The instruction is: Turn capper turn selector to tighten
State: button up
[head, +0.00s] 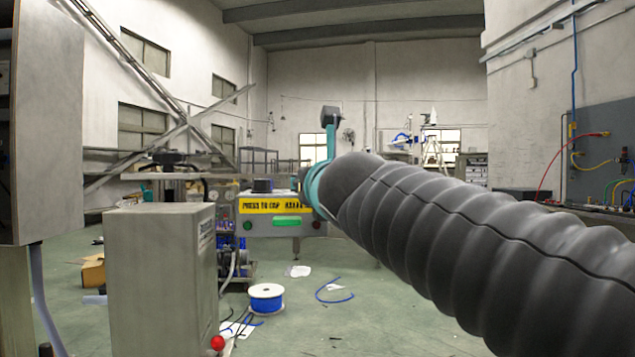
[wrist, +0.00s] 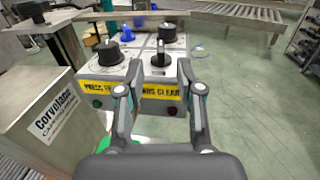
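The capper panel (wrist: 130,78) is a grey box top with several black knobs and a yellow label across its front. A black selector knob (wrist: 160,55) on a round dial is at its near right, and a larger black knob (wrist: 108,52) is at its near left. I cannot tell which is the turn selector. My gripper (wrist: 160,68) is open and empty, its two fingers apart, with the near right knob beyond the gap between them. In the head view, my arm hides the gripper and part of the capper (head: 275,206).
A grey cabinet marked Corvolane (wrist: 50,118) stands left of the panel and also shows in the head view (head: 160,265). A roller conveyor (wrist: 240,14) lies behind. A blue cable spool (head: 266,298) and loose cables lie on the floor. Open floor is to the right.

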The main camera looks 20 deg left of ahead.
jog(key=shift+v, duration=2.4)
